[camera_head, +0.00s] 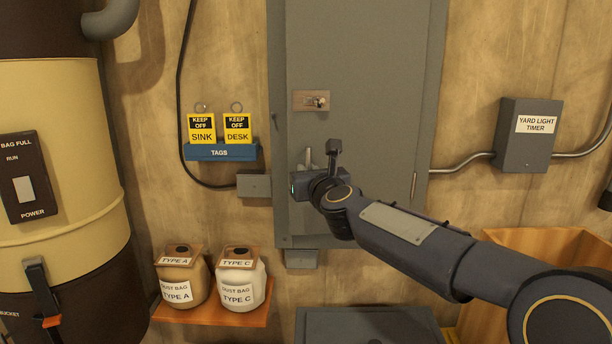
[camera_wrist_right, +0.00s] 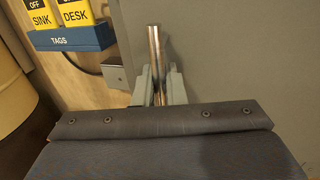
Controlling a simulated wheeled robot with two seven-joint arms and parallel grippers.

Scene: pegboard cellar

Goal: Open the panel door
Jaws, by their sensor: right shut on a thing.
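The grey panel door (camera_head: 365,60) fills the upper middle of the head view and looks closed in its frame. A small latch plate with a keyhole-like knob (camera_head: 316,101) sits on its left side. My right gripper (camera_head: 311,166) is at the door's lower left, its arm reaching in from the lower right. In the right wrist view its fingers (camera_wrist_right: 158,88) are shut on an upright metal bar handle (camera_wrist_right: 154,45). The handle is mostly hidden by the gripper in the head view. My left gripper is not in view.
A blue tag rack (camera_head: 220,153) with yellow signs hangs left of the panel. Two dust bags stand on a wooden shelf (camera_head: 215,316) below. A grey timer box (camera_head: 527,150) is at right. A cream-and-brown dust collector (camera_head: 60,120) stands at far left.

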